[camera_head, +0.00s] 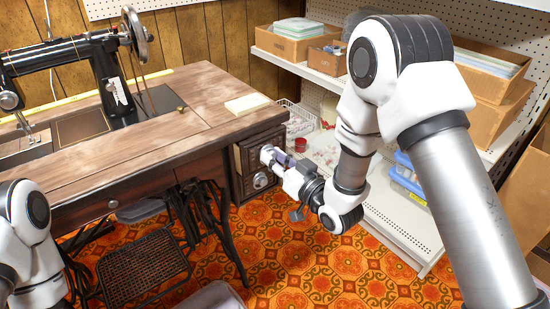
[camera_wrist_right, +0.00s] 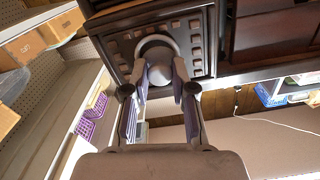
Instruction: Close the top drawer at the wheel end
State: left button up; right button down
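The dark wooden drawer stack with carved fronts is at the right end of the sewing table (camera_head: 180,140), below the handwheel (camera_head: 136,33). The top drawer (camera_head: 237,157) shows a strip of pale side wall, so it looks slightly out. My right gripper (camera_head: 268,154) is at its front and hides much of it. In the right wrist view a round pale pull (camera_wrist_right: 157,46) on the carved drawer front (camera_wrist_right: 122,48) lies between my two fingers. The fingers are apart; whether they press on the pull is unclear. A lower round knob (camera_head: 260,180) shows below. My left gripper is out of view.
A black sewing machine (camera_head: 65,55) and a pale pad (camera_head: 247,103) are on the tabletop. White shelves (camera_head: 400,222) with boxes stand close on the right. The iron treadle (camera_head: 145,268) is below the table. Patterned floor in front of the drawers is clear.

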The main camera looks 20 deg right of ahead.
jog(key=p+x, duration=0.1)
jog(key=x, duration=0.3)
jog(key=shift+r, duration=0.1)
jog(key=c, duration=1.1)
grip_release()
jog(key=shift+w, duration=0.1)
jog(key=shift+o, duration=0.8)
jog(key=shift+w, duration=0.15)
jog(key=v, duration=1.2)
